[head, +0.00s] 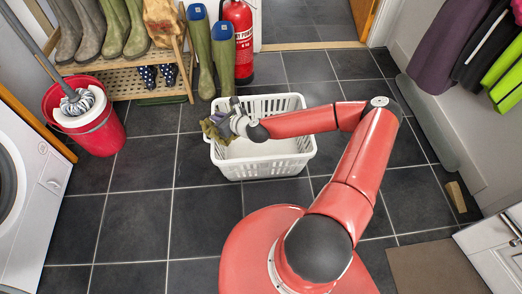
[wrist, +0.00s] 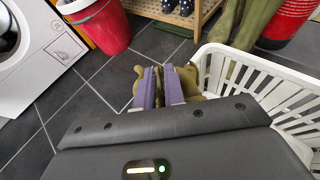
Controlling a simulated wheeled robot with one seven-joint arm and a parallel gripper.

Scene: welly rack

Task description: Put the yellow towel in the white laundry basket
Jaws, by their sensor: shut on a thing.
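The white laundry basket (head: 262,168) stands upright on the floor in the middle of the head view, and its slatted rim shows at the right in the wrist view (wrist: 285,72). My gripper (head: 218,120) is at the basket's left rim, shut on the yellow towel (head: 208,131), which looks olive and crumpled. In the wrist view the towel (wrist: 188,76) bulges out around the purple-grey fingers of my gripper (wrist: 166,80), beside the basket's left wall. I cannot tell whether the towel touches the rim. The part of the basket's inside that shows looks empty.
A red bucket with a mop (head: 100,128) stands at the left by a washing machine (head: 35,175). Green wellies (head: 200,55), a boot rack (head: 130,82) and a fire extinguisher (head: 238,40) stand behind the basket. The tiled floor left of the basket is clear.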

